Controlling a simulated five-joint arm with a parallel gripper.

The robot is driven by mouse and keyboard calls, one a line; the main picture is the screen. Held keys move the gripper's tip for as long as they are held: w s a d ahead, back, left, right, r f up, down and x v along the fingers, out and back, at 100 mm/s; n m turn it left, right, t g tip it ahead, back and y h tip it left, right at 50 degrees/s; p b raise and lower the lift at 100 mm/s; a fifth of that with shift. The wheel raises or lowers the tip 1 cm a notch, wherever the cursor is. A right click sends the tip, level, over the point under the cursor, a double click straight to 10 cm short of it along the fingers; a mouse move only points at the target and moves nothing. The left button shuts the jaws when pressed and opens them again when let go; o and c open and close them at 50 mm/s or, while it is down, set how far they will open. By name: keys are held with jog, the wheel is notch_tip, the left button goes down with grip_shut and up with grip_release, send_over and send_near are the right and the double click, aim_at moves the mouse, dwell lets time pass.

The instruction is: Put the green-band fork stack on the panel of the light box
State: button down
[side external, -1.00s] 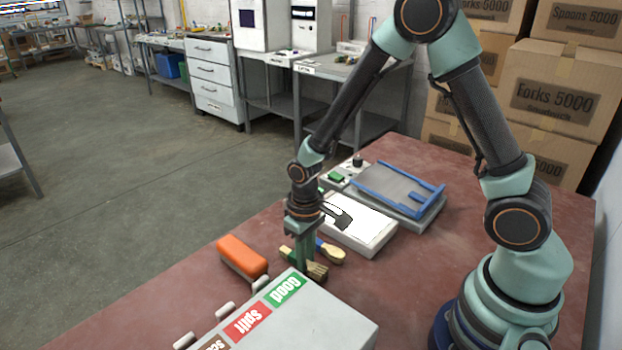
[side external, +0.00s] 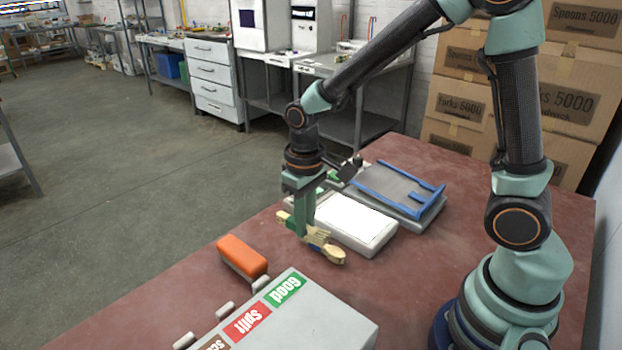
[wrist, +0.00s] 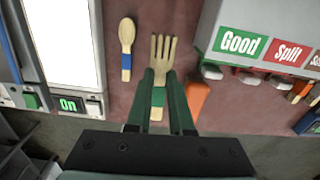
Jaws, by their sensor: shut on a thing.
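The green-band fork stack (wrist: 164,55) is pale wood, tines pointing away from my wrist, with its green band (wrist: 158,97) between my fingers in the wrist view. My gripper (side external: 304,232) is shut on it and holds it above the table in the side view, where the stack (side external: 284,218) is partly hidden by the fingers. The light box (side external: 375,246) has a bright white bare panel (side external: 350,220), behind and to the right of the gripper. The panel (wrist: 60,40) also shows at left in the wrist view.
A wooden spoon with a blue band (wrist: 127,38) lies between fork and light box. An orange block (side external: 242,256) lies at the left. A grey box with Good (side external: 287,289) and Split labels stands in front. A blue-railed tray (side external: 400,188) stands behind the light box.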

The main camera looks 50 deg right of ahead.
notch_tip(320, 180, up, 10)
notch_tip(320, 180, up, 3)
send_over(356, 218)
jog(key=shift+m, duration=0.3)
notch_tip(356, 218, down, 19)
jog(key=shift+f, duration=0.1)
jog(key=c, duration=0.8)
grip_release()
